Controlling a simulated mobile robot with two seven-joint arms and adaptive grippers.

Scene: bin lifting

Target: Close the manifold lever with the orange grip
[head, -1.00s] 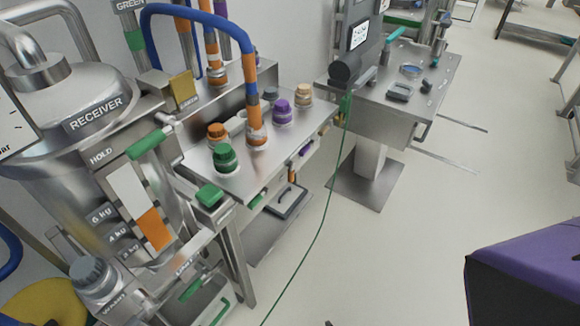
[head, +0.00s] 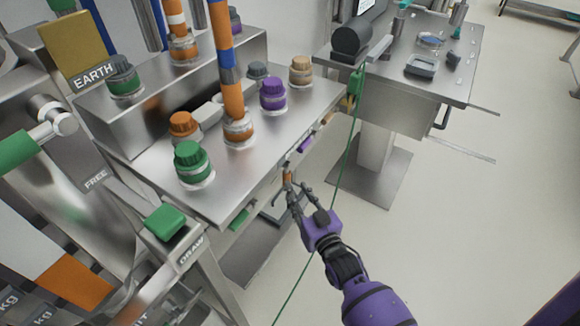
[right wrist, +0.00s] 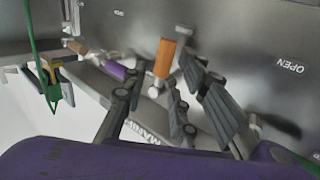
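The manifold lever with the orange grip (head: 288,177) is on the front face of the metal manifold bench (head: 160,165). Its orange grip (right wrist: 165,58) shows plainly in the right wrist view, pointing up in that picture from a pale pivot. My right gripper (head: 287,188) is at this lever with its fingers spread. In the right wrist view the fingers (right wrist: 155,95) are apart, on either side of the lever; I cannot tell whether they touch it. My left gripper is not in view.
Purple-grip (right wrist: 120,70) and tan-grip (right wrist: 75,46) levers are close by along the same face. A green cable (head: 338,185) hangs from a green clamp (head: 357,88) at the bench corner. Open floor (head: 450,230) lies to the right.

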